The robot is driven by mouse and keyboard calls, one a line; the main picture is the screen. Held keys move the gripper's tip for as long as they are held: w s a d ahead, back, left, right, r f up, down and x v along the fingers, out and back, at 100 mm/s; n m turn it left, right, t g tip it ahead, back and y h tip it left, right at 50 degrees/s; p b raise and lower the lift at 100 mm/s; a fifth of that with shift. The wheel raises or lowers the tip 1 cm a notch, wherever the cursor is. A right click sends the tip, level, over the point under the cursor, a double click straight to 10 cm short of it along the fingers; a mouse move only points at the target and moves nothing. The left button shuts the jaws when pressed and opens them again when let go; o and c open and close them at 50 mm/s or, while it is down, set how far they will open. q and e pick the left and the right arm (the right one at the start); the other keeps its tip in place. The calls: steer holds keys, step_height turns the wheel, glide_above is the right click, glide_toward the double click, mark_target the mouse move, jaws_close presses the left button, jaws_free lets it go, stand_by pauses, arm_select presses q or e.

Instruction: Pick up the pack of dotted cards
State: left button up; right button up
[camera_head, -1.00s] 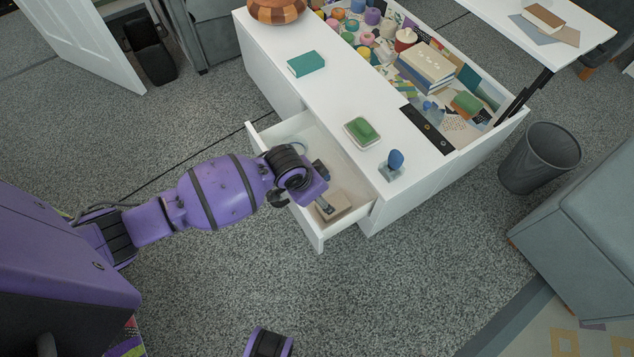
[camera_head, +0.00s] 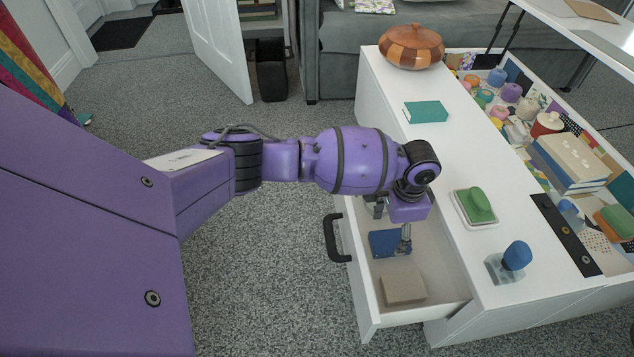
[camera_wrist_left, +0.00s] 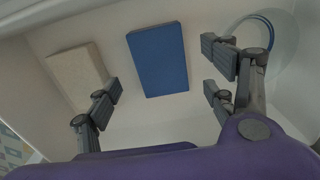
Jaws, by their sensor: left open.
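My left gripper (camera_head: 391,226) is open and empty, pointing down into the pulled-out drawer. A flat blue box (camera_head: 384,243) lies on the drawer floor under it, partly covered by a finger. In the left wrist view the blue box (camera_wrist_left: 158,60) lies ahead of the spread fingers (camera_wrist_left: 163,92), apart from them. No dots show on its face, so I cannot tell if it is the pack of dotted cards. A beige block (camera_head: 403,287) lies nearer the drawer's front right corner and also shows in the wrist view (camera_wrist_left: 75,75). My right gripper is not in view.
The open white drawer (camera_head: 362,290) has a black handle (camera_head: 336,238). The white top above holds a teal book (camera_head: 426,111), a green pad (camera_head: 478,205), a blue-knobbed stamp (camera_head: 515,257) and a wooden bowl (camera_head: 411,46).

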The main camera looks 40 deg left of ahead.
mark_target(391, 240)
arm_select(q)
steer(key=f+b, duration=0.1)
steer(key=f, duration=0.1)
steer(key=f+b, duration=0.2)
steer(key=shift+w+f, duration=0.2)
steer(key=shift+f, duration=0.15)
steer(key=shift+r, duration=0.1)
steer(key=c, duration=1.3)
